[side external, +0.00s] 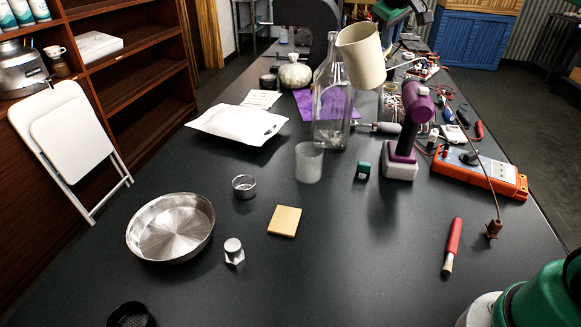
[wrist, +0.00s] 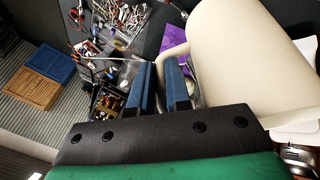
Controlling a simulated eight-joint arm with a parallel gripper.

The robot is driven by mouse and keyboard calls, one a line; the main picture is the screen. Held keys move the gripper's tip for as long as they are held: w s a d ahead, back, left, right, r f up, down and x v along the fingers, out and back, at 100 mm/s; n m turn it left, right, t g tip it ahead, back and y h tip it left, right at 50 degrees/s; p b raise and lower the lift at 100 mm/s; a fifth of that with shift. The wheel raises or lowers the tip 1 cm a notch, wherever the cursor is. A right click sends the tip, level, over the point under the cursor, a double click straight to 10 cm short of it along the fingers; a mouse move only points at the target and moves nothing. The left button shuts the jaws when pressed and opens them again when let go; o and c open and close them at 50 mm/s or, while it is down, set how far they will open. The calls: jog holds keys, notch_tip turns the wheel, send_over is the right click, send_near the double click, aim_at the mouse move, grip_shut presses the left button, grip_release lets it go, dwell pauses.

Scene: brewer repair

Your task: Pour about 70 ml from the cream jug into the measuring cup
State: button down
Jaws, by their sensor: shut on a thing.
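The cream jug (side external: 361,58) is held up in the air above the back part of the table, right of the glass bottle in the side view. It looks close to upright, leaning a little to the left, and no liquid is seen leaving it. Its inside is hidden. The jug fills the right of the wrist view (wrist: 250,65). My gripper (wrist: 161,78) is shut on the jug's handle, its blue fingers on either side. The frosted, see-through measuring cup (side external: 309,165) stands upright on the table, below and left of the jug, well apart from it.
A tall glass bottle (side external: 331,105) stands just behind the cup. A purple tool (side external: 405,125) on a white base and a small green block (side external: 363,170) are to the right. A metal pan (side external: 171,228), small metal cup (side external: 244,187) and yellow pad (side external: 285,221) lie in front.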

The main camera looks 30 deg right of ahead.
aim_at(376, 35)
jog(key=shift+a+f+h, duration=0.15)
jog(key=shift+a+h, duration=0.15)
jog(key=shift+a, duration=0.15)
jog(key=shift+w+a+r+n+h, duration=0.15)
jog(key=shift+a+r+n+h, duration=0.2)
jog(key=shift+a+h, duration=0.5)
jog(key=shift+a+f+h, duration=0.15)
jog(key=shift+a+h, duration=0.4)
jog(key=shift+h, duration=0.5)
jog(key=shift+w+a+n+h, duration=0.15)
jog(key=shift+a+n+h, duration=0.3)
jog(key=shift+a+h, duration=0.5)
jog(key=shift+d+h, duration=0.25)
jog(key=shift+d, duration=0.35)
jog(key=shift+a+f+n+h, duration=0.2)
jog(key=shift+a+n+h, duration=0.15)
jog(key=shift+h, duration=0.45)
dwell(1.2)
